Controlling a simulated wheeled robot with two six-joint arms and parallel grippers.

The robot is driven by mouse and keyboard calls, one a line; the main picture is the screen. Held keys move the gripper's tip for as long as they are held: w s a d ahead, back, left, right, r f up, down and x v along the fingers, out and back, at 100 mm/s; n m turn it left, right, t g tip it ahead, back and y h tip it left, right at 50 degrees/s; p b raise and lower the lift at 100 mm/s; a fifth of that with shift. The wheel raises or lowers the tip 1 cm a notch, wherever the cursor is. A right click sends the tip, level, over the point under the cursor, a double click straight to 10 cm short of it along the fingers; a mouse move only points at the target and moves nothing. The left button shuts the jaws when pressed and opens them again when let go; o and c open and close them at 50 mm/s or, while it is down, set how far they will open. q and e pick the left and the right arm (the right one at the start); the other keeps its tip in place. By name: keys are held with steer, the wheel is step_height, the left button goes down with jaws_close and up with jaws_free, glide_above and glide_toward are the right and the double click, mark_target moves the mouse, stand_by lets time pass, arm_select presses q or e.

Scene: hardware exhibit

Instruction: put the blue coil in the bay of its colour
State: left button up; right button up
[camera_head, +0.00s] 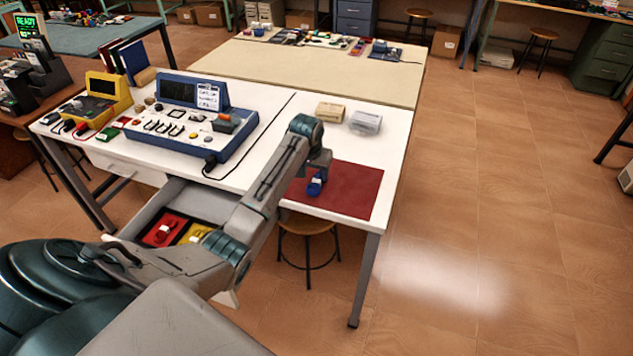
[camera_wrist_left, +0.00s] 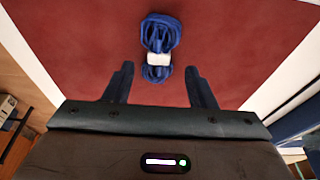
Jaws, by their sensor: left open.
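The blue coil (camera_head: 315,187) lies on the dark red mat (camera_head: 352,190) at the right end of the white table. In the left wrist view the coil (camera_wrist_left: 160,32) has a white band around its middle. My left gripper (camera_wrist_left: 159,70) is open above the mat, its two fingers apart at either side of the coil's near end, holding nothing. An open drawer (camera_head: 205,200) under the table shows a red bay (camera_head: 163,232) and a yellow bay (camera_head: 194,234). My left arm covers the drawer's right part; no blue bay shows.
A blue instrument console (camera_head: 187,125) and a yellow meter (camera_head: 104,95) stand on the white table (camera_head: 283,135) to the left. Two small boxes, one beige (camera_head: 330,111) and one grey (camera_head: 366,122), stand behind the mat. A stool (camera_head: 307,225) is below the table.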

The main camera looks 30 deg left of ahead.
mark_target(316, 180)
arm_select(q)
steer(key=shift+p+x, duration=0.4)
steer(key=shift+x, duration=1.55)
steer(key=shift+d, duration=0.1)
jaws_close()
